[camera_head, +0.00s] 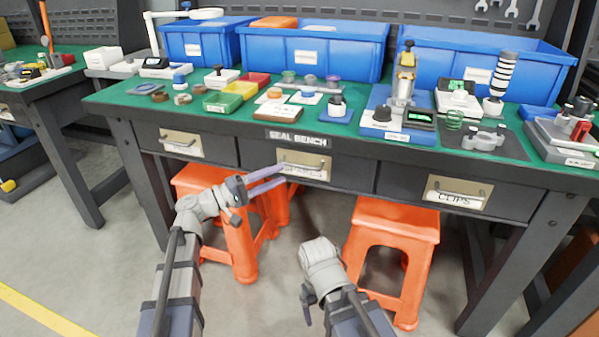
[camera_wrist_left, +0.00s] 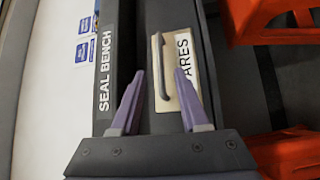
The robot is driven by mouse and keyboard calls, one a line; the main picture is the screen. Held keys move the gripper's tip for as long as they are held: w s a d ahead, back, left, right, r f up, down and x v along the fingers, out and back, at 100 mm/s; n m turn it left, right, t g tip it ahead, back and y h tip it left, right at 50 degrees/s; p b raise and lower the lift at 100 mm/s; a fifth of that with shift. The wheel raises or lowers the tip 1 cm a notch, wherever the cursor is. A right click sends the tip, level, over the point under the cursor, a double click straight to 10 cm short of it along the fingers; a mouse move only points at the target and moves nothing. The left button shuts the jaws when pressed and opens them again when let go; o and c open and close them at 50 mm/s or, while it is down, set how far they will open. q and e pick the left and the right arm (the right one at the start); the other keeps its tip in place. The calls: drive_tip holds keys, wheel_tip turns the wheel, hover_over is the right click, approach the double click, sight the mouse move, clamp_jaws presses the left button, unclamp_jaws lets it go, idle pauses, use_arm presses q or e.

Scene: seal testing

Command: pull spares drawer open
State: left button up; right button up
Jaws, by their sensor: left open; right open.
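The spares drawer (camera_head: 318,176) is the middle drawer under the SEAL BENCH sign, and its front looks flush with the bench. Its bar handle (camera_head: 303,165) sits on a beige plate with a white label. In the left wrist view the handle (camera_wrist_left: 161,66) lies between the finger tips, and the label reads "ARES", partly hidden by a finger. My left gripper (camera_head: 284,175) is open, its purple fingers pointing at the handle; I cannot tell whether they touch it. My right gripper (camera_head: 307,305) is low in front of the bench, away from the drawers, its fingers mostly hidden.
A left drawer (camera_head: 215,151) and a CLIPS drawer (camera_head: 500,195) flank the spares drawer. Orange stools (camera_head: 398,222) stand beneath the bench, one close behind my left arm. Blue bins (camera_head: 310,52) and small parts fill the green bench top (camera_head: 245,122).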

sight(301, 166)
use_arm(q)
drive_tip(key=shift+p+x, duration=0.5)
drive_tip(key=shift+x, duration=3.45)
drive_tip(key=shift+c, duration=0.2)
clamp_jaws()
